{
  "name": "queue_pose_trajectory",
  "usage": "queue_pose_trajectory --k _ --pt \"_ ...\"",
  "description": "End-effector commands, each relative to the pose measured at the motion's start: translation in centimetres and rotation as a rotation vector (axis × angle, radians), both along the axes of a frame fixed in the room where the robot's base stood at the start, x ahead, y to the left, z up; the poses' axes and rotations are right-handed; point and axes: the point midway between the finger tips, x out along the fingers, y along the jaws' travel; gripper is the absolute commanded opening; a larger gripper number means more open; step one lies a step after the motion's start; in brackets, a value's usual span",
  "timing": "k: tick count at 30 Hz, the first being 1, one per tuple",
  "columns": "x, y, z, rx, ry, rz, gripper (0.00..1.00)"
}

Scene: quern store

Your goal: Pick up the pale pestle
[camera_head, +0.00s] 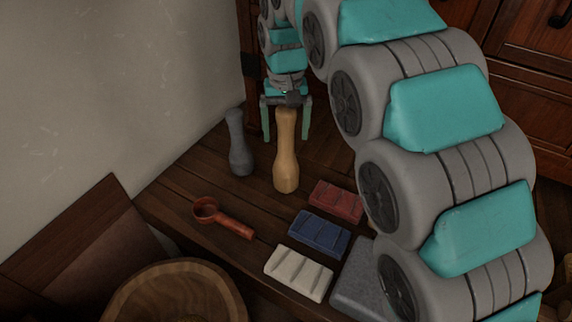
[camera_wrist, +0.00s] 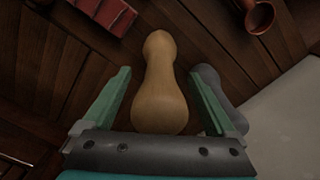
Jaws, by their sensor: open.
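The pale pestle (camera_head: 286,155) is a tan, waisted piece standing upright on the dark wooden bench. My gripper (camera_head: 286,136) is open at the pestle's upper part, with one green finger to each side. In the wrist view the pale pestle (camera_wrist: 162,85) lies between the two open fingers of my gripper (camera_wrist: 164,75), with a gap on both sides. A grey pestle (camera_head: 238,142) stands to the left of the pale one. In the wrist view the grey pestle (camera_wrist: 222,98) is just outside the right finger and partly hidden by it.
A red-brown scoop (camera_head: 222,217) lies in front of the pestles. Red (camera_head: 336,201), blue (camera_head: 320,233) and white (camera_head: 298,274) blocks lie to the right, near a grey slab (camera_head: 362,280). A wooden bowl (camera_head: 232,292) is at the bottom. A pale wall (camera_head: 120,80) stands left.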

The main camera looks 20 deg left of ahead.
Motion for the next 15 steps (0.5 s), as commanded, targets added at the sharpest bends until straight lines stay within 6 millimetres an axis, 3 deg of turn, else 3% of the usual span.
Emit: queue_pose_trajectory --k 5,15 --pt "0.01 0.0 0.04 0.0 0.0 0.0 0.89" --pt "0.01 -0.02 0.03 0.0 0.001 0.0 0.51"
